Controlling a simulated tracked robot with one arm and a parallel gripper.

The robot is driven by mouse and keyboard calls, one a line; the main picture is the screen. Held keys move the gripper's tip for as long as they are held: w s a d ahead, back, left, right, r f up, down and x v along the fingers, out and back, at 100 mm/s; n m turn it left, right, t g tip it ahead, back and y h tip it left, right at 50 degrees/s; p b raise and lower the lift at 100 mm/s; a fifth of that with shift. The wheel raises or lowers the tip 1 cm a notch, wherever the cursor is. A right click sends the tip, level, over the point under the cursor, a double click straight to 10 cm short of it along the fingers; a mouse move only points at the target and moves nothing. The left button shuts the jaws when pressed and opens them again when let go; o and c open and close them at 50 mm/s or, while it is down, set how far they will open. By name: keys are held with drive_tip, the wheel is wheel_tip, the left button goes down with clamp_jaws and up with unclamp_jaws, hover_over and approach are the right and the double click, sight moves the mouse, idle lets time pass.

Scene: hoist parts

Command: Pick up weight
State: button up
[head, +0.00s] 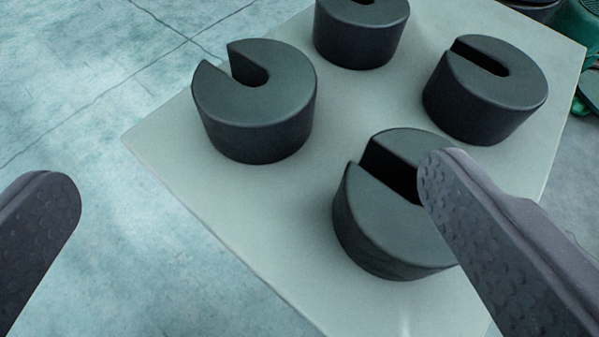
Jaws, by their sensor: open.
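Several dark slotted round weights stand on a pale board. The nearest weight (385,236) is at lower centre-right, its slot open to the left, and my right finger hides part of its right side. Another weight (258,118) stands at upper left with its slot facing up-left. A third weight (478,100) is at upper right, and one more weight (360,38) at the top is cut by the frame edge. My gripper (250,190) is open and empty, its fingers wide apart at the left and right. I cannot tell whether the right finger touches the nearest weight.
The pale board (250,210) has bare room between the weights and along its left edge. The bluish tiled floor (90,100) at left is clear. Green and dark objects (577,35) sit beyond the board at top right.

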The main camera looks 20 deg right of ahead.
drive_tip(key=b, duration=0.2)
approach(255, 68)
drive_tip(key=shift+w+d+f, duration=0.35)
drive_tip(key=shift+w, duration=0.3)
drive_tip(key=x, duration=0.1)
drive_tip(key=b+x, duration=0.1)
drive_tip(key=x, duration=0.1)
drive_tip(key=b+x, duration=0.1)
drive_tip(key=shift+w+a+f, duration=0.15)
drive_tip(key=shift+a+f, duration=0.1)
drive_tip(key=shift+f, duration=0.15)
drive_tip(key=shift+w, duration=0.3)
drive_tip(key=shift+c, duration=0.3)
drive_tip(key=c, duration=2)
drive_tip(key=shift+o, duration=0.2)
drive_tip(key=shift+r, duration=0.15)
wheel_tip(255, 68, up, 10)
drive_tip(key=p, duration=0.3)
